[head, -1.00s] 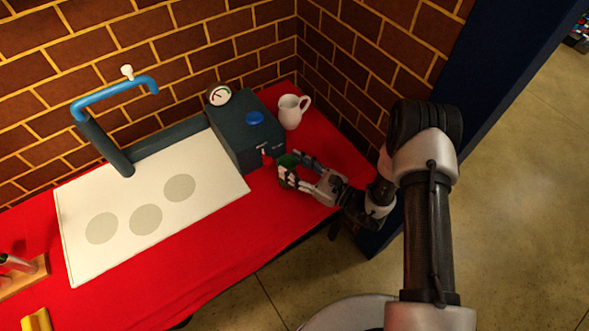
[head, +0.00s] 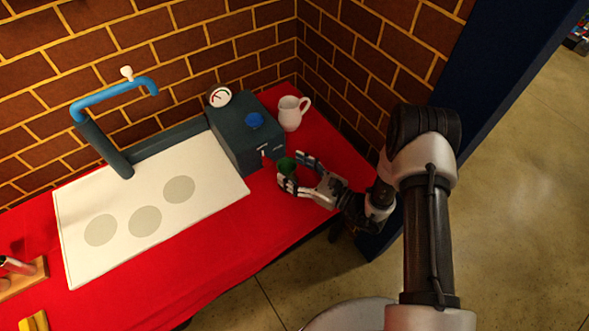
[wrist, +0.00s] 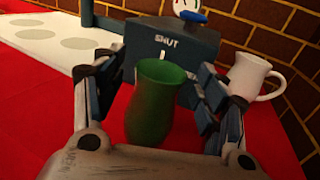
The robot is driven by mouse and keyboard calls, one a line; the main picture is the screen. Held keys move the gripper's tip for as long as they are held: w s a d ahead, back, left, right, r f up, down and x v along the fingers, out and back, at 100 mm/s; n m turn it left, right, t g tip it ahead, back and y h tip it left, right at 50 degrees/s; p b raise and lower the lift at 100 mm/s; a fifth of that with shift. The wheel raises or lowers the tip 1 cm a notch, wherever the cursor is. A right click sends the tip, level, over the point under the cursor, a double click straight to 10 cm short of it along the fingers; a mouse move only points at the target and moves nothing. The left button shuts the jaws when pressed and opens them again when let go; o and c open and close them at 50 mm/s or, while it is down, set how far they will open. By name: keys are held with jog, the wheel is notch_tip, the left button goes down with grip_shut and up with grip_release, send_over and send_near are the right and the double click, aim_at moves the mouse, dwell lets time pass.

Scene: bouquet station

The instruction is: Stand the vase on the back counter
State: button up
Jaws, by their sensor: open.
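The green vase (head: 287,167) stands upright on the red-covered counter (head: 250,235), in front of the dark box. In the wrist view the vase (wrist: 152,105) is near the middle, with its open rim up. My gripper (head: 293,171) is open, with its fingers on either side of the vase. In the wrist view there is a visible gap between the vase and the fingers. The vase's foot is partly hidden by my gripper's body.
A dark box (head: 237,140) with a blue knob (head: 254,120), a gauge (head: 220,96) and the word SHUT stands just behind the vase. A white pitcher (head: 289,114) stands to the box's right. A white board (head: 150,205) with grey circles lies left. Brick walls close off the back.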

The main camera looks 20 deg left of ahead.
jog(key=shift+r, duration=0.1)
jog(key=shift+r+p, duration=0.2)
jog(key=shift+p, duration=0.1)
jog(key=p+v, duration=0.2)
jog(key=v, duration=1)
jog(key=s+r+n+g+h, duration=0.3)
jog(key=s+r+n+g, duration=0.3)
jog(key=r, duration=0.4)
jog(key=s+r+n+g+h, duration=0.2)
jog(key=s+r+n+g, duration=0.1)
jog(key=r+n, duration=0.65)
jog(key=s+d+r+n+t+h, duration=0.3)
jog(key=d+r+h, duration=0.3)
jog(key=d, duration=0.2)
jog(key=s+d+r+n+t+h, duration=0.3)
jog(key=s+d+r+t+h, duration=0.2)
jog(key=d, duration=0.3)
jog(key=shift+s+d+r+h, duration=0.35)
jog(key=shift+s+r+h, duration=0.25)
jog(key=shift+s+r, duration=0.2)
